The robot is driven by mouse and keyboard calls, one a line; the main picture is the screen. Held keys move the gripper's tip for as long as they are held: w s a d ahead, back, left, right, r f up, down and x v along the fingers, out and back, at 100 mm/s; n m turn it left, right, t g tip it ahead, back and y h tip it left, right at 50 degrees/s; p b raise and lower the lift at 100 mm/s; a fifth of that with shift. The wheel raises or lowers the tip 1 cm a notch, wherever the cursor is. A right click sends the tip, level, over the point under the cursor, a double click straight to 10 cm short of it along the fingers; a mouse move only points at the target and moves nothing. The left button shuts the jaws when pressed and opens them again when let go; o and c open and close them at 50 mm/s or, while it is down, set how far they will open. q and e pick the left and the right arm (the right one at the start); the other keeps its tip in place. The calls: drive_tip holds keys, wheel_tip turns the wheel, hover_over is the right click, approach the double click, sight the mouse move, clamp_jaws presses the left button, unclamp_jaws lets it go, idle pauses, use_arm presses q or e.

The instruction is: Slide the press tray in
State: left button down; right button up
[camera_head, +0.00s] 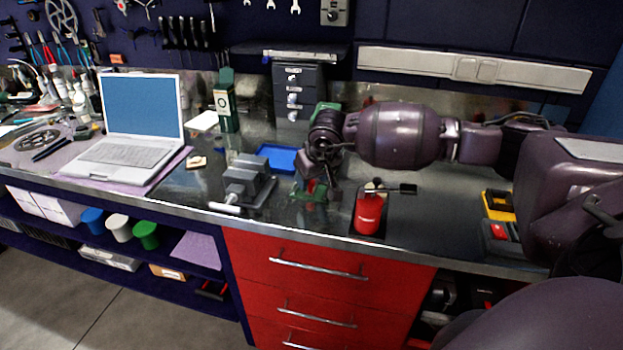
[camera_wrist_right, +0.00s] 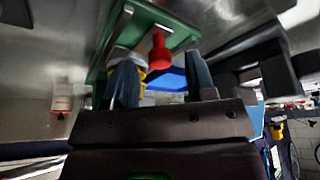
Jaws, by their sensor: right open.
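A green press (camera_head: 325,110) stands on the bench, largely hidden behind my right arm; a green base and a red part show low near the gripper. The blue tray (camera_head: 277,157) lies on the bench just left of it. My right gripper (camera_head: 322,185) is by the press, its fingertips hard to make out in the head view. In the right wrist view, the two fingers (camera_wrist_right: 160,82) are apart, with the red part (camera_wrist_right: 159,50) of the green frame (camera_wrist_right: 105,42) and the blue tray (camera_wrist_right: 168,79) beyond them. I cannot tell whether they touch anything. My left gripper is out of view.
A grey vise (camera_head: 248,180) stands left of the gripper. A red can (camera_head: 369,214) stands close on the right. Dark drawers (camera_head: 297,88) are behind and a laptop (camera_head: 137,125) is at the left. Some bare bench lies around the vise.

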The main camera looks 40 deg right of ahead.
sight(317, 182)
drive_tip(key=shift+w+f, duration=0.15)
drive_tip(key=shift+f, duration=0.25)
